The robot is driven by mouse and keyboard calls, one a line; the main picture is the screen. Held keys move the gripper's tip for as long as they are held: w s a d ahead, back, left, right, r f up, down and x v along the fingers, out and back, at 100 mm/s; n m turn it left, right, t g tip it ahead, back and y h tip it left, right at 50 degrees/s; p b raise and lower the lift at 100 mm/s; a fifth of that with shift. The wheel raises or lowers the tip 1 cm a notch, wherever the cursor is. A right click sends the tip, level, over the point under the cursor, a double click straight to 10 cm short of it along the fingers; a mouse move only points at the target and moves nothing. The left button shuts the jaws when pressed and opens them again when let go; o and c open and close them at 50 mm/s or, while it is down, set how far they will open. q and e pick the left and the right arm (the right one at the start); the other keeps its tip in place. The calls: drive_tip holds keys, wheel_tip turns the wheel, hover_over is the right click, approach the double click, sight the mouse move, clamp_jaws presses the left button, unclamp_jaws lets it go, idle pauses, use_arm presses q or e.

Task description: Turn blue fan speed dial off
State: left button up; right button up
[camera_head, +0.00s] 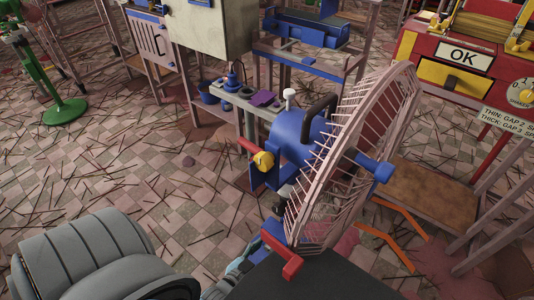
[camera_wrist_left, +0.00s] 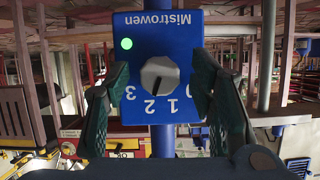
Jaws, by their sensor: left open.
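The blue fan (camera_head: 300,138) stands in the middle of the head view, with its pale round cage turned to the right. In the left wrist view its blue control box (camera_wrist_left: 161,30) appears upside down, with a lit green light. The grey dial (camera_wrist_left: 160,75) has a dark mark pointing down, roughly toward the 2. My left gripper (camera_wrist_left: 160,108) is open, with one finger to each side of the dial and apart from it. In the head view this gripper (camera_head: 240,266) is partly hidden at the bottom, and the dial is not visible. My right gripper is not in view.
A red machine with an OK sign (camera_head: 463,55) stands at the right. A small table (camera_head: 430,190) is below it. A blue machine (camera_head: 306,30) and benches stand behind. A green stand (camera_head: 64,111) is at the far left. Tiled floor with scattered sticks is open at left.

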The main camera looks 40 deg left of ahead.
use_arm(q)
drive_tip(key=shift+w, duration=0.15)
drive_tip(key=c, duration=1.1)
drive_tip(key=shift+d, duration=0.15)
drive_tip(key=shift+c, duration=0.3)
